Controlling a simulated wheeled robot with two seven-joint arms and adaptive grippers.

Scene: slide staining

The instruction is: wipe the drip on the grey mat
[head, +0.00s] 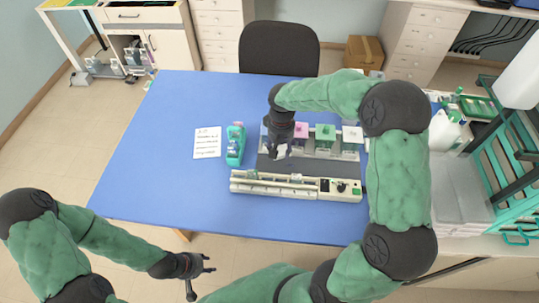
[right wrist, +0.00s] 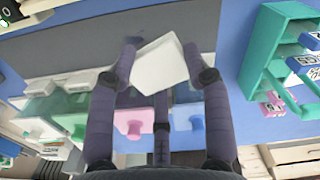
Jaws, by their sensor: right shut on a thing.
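My right gripper (head: 279,152) is shut on a white wipe (right wrist: 160,65), a small folded pad held between its fingers in the right wrist view. It is over the dark grey mat (head: 318,168) on the blue table; the mat also shows in the right wrist view (right wrist: 70,58). I cannot tell whether the wipe touches the mat. My left gripper (head: 203,265) is open and empty, off the table's front edge at the lower left.
A teal slide holder (head: 235,146) and a written card (head: 207,143) are to the left. The table's left side is clear.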

